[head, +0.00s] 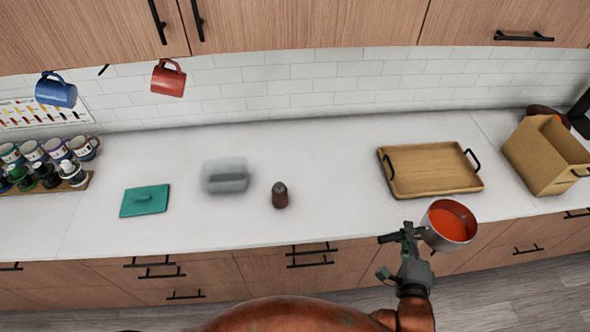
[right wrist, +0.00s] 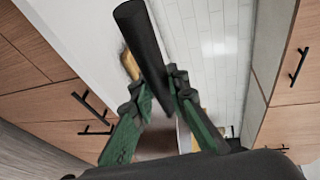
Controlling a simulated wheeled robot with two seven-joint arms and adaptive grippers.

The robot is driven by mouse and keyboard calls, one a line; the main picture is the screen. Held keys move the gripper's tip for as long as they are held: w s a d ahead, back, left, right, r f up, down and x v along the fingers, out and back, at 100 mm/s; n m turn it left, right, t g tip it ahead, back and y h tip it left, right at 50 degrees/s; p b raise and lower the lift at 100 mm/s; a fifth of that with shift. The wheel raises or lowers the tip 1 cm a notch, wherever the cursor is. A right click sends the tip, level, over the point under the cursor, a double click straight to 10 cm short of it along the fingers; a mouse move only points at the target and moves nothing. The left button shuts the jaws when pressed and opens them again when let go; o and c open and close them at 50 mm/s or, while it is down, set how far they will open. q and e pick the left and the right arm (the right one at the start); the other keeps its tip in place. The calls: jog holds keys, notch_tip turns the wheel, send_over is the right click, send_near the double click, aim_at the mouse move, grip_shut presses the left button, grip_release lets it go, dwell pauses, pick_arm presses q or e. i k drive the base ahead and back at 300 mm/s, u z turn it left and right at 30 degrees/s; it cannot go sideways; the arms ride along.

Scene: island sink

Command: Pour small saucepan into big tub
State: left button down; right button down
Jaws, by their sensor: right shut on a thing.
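The small saucepan (head: 450,226) is in the head view at the lower right, in front of the counter edge. It is metal-grey with red-orange contents inside. My right gripper (head: 408,236) is shut on its dark handle; the right wrist view shows the black handle (right wrist: 143,50) between the green fingers (right wrist: 158,95). The pan looks roughly level. A translucent tub (head: 226,184) stands on the counter left of the middle, apart from the pan; it looks like the big tub. A teal lid-like piece (head: 146,201) lies left of it. My left gripper is not in view.
A brown shaker-like item (head: 280,195) stands just right of the tub. A wooden tray (head: 432,170) with black handles and a cardboard-coloured box (head: 548,155) are at the right. Mugs and bottles (head: 45,165) stand at far left. The counter (head: 335,170) between shaker and tray is clear.

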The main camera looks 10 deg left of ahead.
aim_at(226, 175)
jog(key=k, duration=0.2)
jog(key=z, duration=0.65)
jog(key=i, duration=1)
jog(key=u, duration=2.45)
